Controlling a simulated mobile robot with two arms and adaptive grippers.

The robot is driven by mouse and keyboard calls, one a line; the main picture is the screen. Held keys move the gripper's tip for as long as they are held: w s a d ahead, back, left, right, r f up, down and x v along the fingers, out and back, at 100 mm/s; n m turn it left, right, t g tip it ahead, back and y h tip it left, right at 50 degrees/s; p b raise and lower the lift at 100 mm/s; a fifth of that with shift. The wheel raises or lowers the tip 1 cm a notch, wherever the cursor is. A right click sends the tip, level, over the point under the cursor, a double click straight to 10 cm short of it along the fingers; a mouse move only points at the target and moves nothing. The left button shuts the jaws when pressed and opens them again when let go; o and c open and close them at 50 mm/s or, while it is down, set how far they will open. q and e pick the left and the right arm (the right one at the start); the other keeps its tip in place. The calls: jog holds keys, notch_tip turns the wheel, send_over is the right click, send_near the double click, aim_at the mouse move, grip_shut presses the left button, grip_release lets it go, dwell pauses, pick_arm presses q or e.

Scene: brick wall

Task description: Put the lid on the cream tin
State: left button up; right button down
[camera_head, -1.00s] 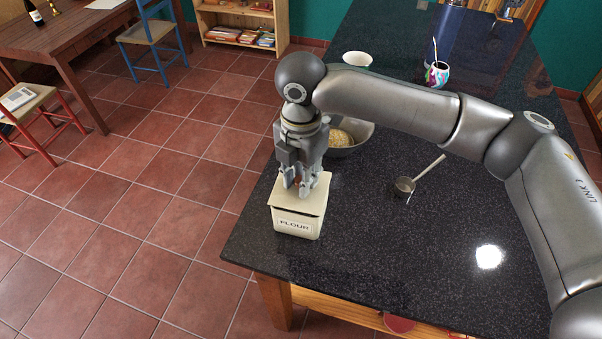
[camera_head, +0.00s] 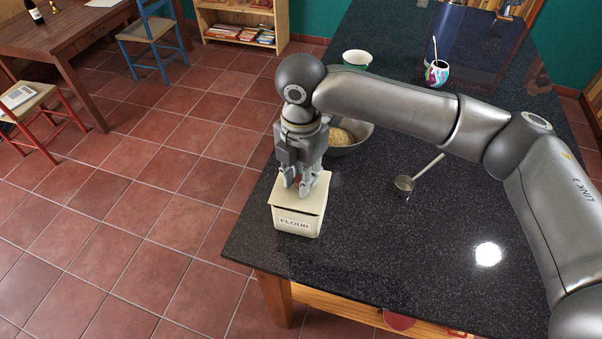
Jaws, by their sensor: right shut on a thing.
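The cream tin (camera_head: 297,223), labelled FLOUR, stands upright near the left edge of the dark counter. Its cream lid (camera_head: 302,203) is over the tin's mouth, with a thin dark line under its front edge. I cannot tell whether it is fully seated. My right gripper (camera_head: 297,188) points down over the lid and is shut on it at the top; the fingers hide most of the grip point, where a bit of reddish colour shows. My left gripper is not in view.
A metal bowl (camera_head: 359,142) of grain-like food stands behind the tin, partly hidden by my right arm. A small metal scoop (camera_head: 404,183) lies to the right. The front counter is clear.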

jog(key=shift+f+p, duration=0.5)
jog(key=shift+f, duration=0.15)
dwell(0.7)
jog(key=c, duration=1.2)
grip_release()
jog(key=shift+o, duration=0.6)
jog(key=o, duration=0.4)
jog(key=shift+r+p, duration=3.55)
jog(key=shift+p, duration=0.3)
